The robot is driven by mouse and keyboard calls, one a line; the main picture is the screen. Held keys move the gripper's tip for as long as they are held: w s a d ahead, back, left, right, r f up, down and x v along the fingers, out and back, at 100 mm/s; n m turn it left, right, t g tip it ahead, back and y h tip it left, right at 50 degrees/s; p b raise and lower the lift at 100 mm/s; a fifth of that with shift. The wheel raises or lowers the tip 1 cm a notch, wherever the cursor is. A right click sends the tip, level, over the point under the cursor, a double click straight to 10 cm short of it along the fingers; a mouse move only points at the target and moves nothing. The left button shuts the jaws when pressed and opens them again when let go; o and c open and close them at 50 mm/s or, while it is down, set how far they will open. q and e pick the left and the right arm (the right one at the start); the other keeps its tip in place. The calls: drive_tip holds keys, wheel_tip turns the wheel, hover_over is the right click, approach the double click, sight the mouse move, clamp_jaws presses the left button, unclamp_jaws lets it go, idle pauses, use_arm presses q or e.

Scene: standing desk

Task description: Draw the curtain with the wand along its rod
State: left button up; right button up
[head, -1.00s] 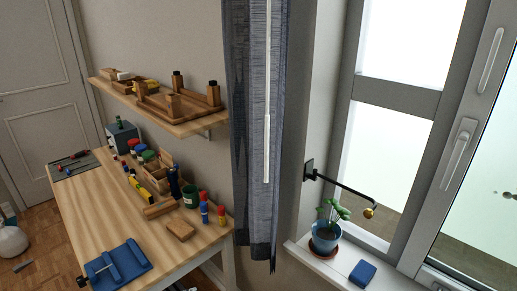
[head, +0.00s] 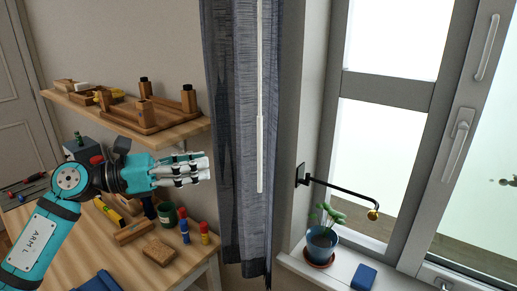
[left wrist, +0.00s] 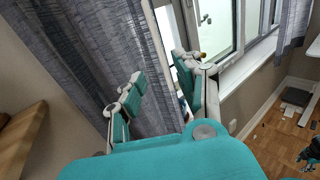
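The grey-blue curtain (head: 228,130) hangs bunched beside the window, and it also shows in the left wrist view (left wrist: 75,60). The white wand (head: 259,150) hangs straight down in front of the curtain. My left gripper (head: 208,166) is left of the curtain with its fingers pointing right, apart from the wand. In the left wrist view its two fingers (left wrist: 158,70) are spread with nothing held between them. I cannot clearly pick out the wand in that view. The rod is above the head view.
A wall shelf (head: 165,133) with wooden trays is behind my left arm. The workbench (head: 195,262) with bottles is below it. A black hook arm (head: 340,186) sticks out right of the curtain, above a potted plant (head: 321,240) and a blue box (head: 363,277) on the sill.

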sight(260, 153)
use_arm(q)
drive_tip(key=p+x, duration=0.4)
drive_tip(key=x, duration=0.9)
drive_tip(key=shift+w+d+p, duration=0.25)
drive_tip(key=shift+d+p, duration=0.05)
drive_tip(key=shift+f, duration=0.1)
clamp_jaws()
